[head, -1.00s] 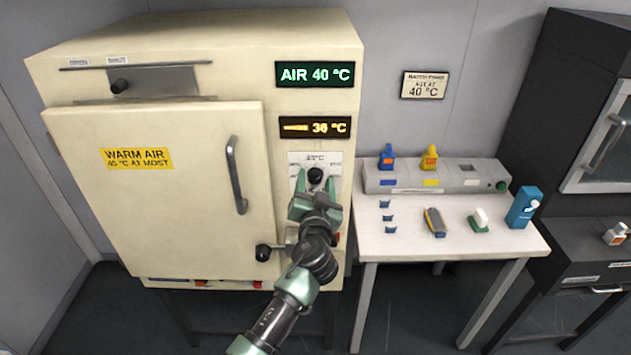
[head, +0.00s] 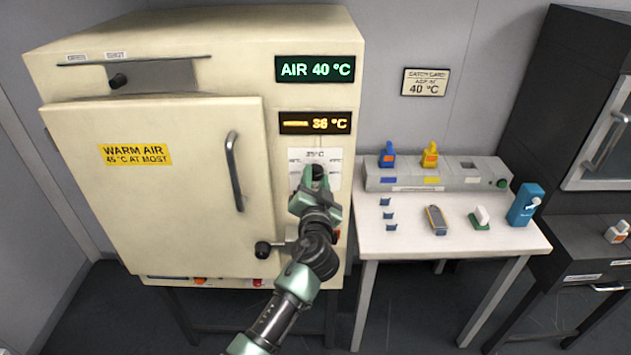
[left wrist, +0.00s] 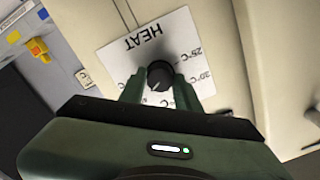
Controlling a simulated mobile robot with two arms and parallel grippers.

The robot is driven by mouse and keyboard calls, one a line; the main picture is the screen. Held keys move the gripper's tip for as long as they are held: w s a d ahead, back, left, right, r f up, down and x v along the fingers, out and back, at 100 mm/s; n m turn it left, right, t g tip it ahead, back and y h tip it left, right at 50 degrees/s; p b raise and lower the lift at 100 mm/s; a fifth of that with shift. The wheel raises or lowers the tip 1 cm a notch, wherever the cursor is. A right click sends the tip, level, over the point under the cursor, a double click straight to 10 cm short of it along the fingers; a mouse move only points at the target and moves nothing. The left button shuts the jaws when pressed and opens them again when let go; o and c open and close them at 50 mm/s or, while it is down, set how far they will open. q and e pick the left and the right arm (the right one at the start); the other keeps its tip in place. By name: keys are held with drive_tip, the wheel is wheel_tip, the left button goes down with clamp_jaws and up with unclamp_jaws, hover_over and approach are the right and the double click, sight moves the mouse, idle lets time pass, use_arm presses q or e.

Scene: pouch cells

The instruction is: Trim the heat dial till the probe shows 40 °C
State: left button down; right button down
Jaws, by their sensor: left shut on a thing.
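The black heat dial (left wrist: 160,76) sits on a white scale plate (left wrist: 148,47) marked HEAT on the cabinet front. My left gripper (left wrist: 160,90) is shut on the dial, one finger on each side of it. In the head view the left gripper (head: 316,182) covers most of the dial and part of its plate (head: 334,157). The amber probe display (head: 315,123) reads what looks like 36 °C. The green display (head: 315,70) above it reads AIR 40 °C. My right gripper does not show.
The cream cabinet's door (head: 165,215) is closed, with a grey handle (head: 233,172). Its yellow label (head: 136,154) reads WARM AIR, 45 °C AT MOST. A wall card (head: 425,82) reads 40 °C.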

use_arm(q)
drive_tip(key=m, duration=0.3)
drive_tip(key=shift+f+m, duration=0.1)
drive_tip(key=shift+m, duration=1.2)
drive_tip(key=c, duration=1)
unclamp_jaws()
drive_tip(key=shift+s+b, duration=0.15)
drive_tip(key=shift+b, duration=0.15)
drive_tip(key=s+b, duration=0.1)
drive_tip(key=s, duration=0.6)
drive_tip(key=shift+s, duration=0.3)
